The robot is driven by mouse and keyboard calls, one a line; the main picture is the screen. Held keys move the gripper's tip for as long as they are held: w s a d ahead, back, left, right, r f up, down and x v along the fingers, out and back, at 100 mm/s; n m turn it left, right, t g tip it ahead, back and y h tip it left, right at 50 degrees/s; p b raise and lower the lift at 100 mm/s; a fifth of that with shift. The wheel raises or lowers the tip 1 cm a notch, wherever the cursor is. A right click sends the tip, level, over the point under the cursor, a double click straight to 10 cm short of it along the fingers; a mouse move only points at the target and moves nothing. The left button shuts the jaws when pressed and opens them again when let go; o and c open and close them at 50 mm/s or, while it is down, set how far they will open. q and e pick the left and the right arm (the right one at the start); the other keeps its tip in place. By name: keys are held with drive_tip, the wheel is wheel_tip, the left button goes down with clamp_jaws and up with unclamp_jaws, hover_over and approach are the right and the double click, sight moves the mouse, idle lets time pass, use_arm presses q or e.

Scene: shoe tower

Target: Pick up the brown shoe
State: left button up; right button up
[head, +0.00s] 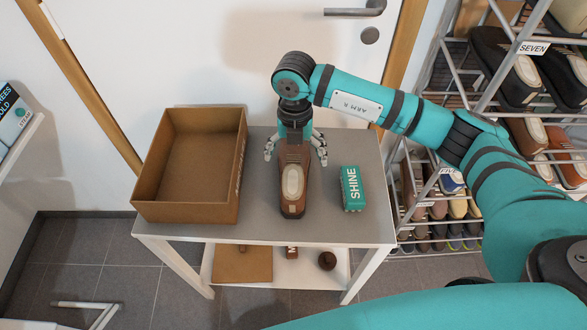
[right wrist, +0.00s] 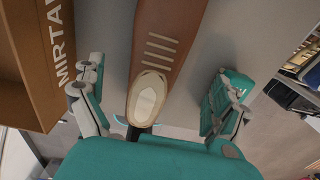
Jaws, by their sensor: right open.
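The brown shoe (head: 293,205) lies on the grey table top (head: 333,226), its pale oval patch facing up. In the right wrist view the shoe (right wrist: 168,45) runs up the middle. My right gripper (head: 296,158) is open over the shoe's far end, with one finger on each side. In the right wrist view both fingers of the gripper (right wrist: 160,88) stand clear of the shoe's sides. I cannot tell how high they are above the table. My left gripper is not in view.
An open cardboard box (head: 188,212) stands left of the shoe, and a teal SHINE box (head: 353,188) stands to its right. A lower shelf holds a brown board (head: 243,264) and small items. A shoe rack (head: 437,215) stands at the right. The table's front right is clear.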

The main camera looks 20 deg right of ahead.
drive_tip(key=shift+f, duration=0.75)
drive_tip(key=shift+w+f+p, duration=0.2)
drive_tip(key=shift+w+f, duration=0.05)
drive_tip(key=shift+f, duration=1.1)
drive_tip(key=shift+w+f+p, duration=0.15)
drive_tip(key=shift+w+f, duration=0.05)
drive_tip(key=shift+f, duration=1.15)
drive_tip(key=shift+a+r, duration=0.1)
drive_tip(key=c, duration=1.5)
